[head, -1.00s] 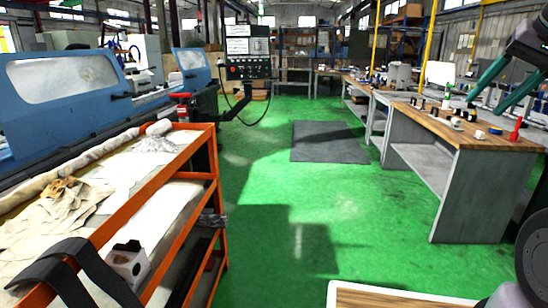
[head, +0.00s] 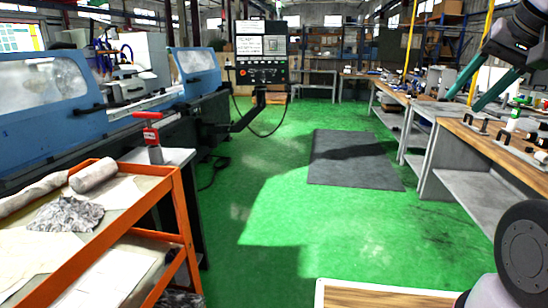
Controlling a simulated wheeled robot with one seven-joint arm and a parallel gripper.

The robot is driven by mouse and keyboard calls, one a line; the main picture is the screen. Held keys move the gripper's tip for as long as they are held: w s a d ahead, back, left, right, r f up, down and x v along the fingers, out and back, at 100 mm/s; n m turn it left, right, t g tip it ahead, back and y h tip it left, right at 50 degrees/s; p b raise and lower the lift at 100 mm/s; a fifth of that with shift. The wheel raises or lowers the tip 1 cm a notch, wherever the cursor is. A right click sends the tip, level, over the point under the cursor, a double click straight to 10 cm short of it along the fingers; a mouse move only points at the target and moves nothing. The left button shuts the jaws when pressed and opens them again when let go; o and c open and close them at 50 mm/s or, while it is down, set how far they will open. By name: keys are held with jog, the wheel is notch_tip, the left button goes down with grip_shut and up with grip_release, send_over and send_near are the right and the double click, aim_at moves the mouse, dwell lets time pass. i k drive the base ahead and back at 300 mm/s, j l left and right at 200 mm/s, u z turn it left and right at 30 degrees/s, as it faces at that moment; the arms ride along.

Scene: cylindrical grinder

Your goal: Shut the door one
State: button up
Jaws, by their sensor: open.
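The cylindrical grinder stands on the left with two blue sliding doors. The nearer blue door (head: 92,105) has a window and a dark handle at its right side. The farther blue door (head: 195,82) also has a window and a dark handle. The two doors are apart, and the machine's inside (head: 130,85) shows in the gap between them. I cannot tell which of them is door one.
An orange cart (head: 176,190) with rags stands at front left, before the grinder. A red-handled tool (head: 149,130) is beside it. A control panel (head: 261,55) hangs at the grinder's far end. Workbenches (head: 480,190) line the right. The green floor (head: 265,215) between is clear, with a grey mat (head: 352,160).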

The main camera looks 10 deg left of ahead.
aim_at(29, 80)
jog(key=i+u, duration=0.15)
jog(key=i, duration=0.55)
jog(key=i+l+u, duration=0.15)
jog(key=i, duration=0.5)
jog(key=i+l+u, duration=0.15)
jog(key=i, duration=0.55)
jog(key=i+j+u, duration=0.15)
jog(key=i+u, duration=0.25)
jog(key=i, duration=0.25)
jog(key=i+u, duration=0.35)
jog(key=i, duration=0.35)
jog(key=i+l+u, duration=0.25)
jog(key=i+u, duration=0.15)
jog(key=i, duration=0.25)
jog(key=i+u, duration=0.2)
jog(key=u, duration=1.2)
